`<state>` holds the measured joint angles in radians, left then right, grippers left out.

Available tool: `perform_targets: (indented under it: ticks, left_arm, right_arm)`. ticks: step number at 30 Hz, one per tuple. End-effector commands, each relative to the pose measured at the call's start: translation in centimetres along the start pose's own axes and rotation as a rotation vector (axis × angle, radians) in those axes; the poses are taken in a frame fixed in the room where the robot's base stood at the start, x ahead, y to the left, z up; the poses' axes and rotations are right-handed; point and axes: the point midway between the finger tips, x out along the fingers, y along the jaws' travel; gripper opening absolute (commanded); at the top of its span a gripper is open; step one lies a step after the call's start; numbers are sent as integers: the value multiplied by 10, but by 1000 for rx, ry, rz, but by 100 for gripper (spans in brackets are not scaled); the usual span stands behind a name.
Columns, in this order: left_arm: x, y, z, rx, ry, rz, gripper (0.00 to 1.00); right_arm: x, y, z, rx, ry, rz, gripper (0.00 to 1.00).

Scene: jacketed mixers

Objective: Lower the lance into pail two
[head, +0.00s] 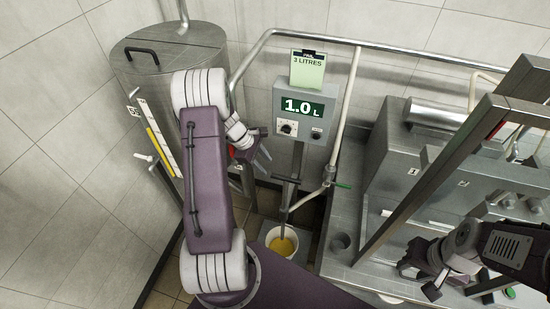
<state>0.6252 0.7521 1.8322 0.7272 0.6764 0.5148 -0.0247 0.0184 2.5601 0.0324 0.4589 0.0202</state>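I cannot read a number on the pail. My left gripper (264,155) is open and empty, left of the box's post and above the pail, apart from the lance. My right gripper (423,283) appears open and empty, low at the right over the steel bench, far from the lance.
The control box (302,121) reads 1.0 L, with a 3 LITRES card (307,72) on top. A steel vessel (175,60) stands at left.

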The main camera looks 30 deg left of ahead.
Motion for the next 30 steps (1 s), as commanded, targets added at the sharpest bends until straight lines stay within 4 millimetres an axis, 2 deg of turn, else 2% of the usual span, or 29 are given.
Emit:
perform_targets:
  ticks: [4, 7, 15, 19, 23, 29, 30]
  left_arm:
    - [1, 3, -4, -33, -6, 10, 40]
    - [10, 2, -3, -30, -7, 6, 40]
    - [65, 2, -2, -26, -6, 4, 40]
    - [83, 3, -3, -26, -5, 6, 40]
    - [90, 3, -3, -24, -4, 8, 40]
    - [91, 3, -3, -24, -4, 9, 40]
    - [91, 3, -3, -23, -4, 9, 31]
  right_arm:
    - [-2, 0, 0, 0, -1, 0, 36]
    - [-4, 0, 0, 0, -1, 0, 36]
    - [-19, 0, -2, 0, -1, 0, 36]
    - [-23, 0, -2, 0, -1, 0, 36]
    - [-24, 0, -2, 0, 0, 0, 36]
    - [-24, 0, -2, 0, 0, 0, 36]
    - [-24, 0, -2, 0, -1, 0, 36]
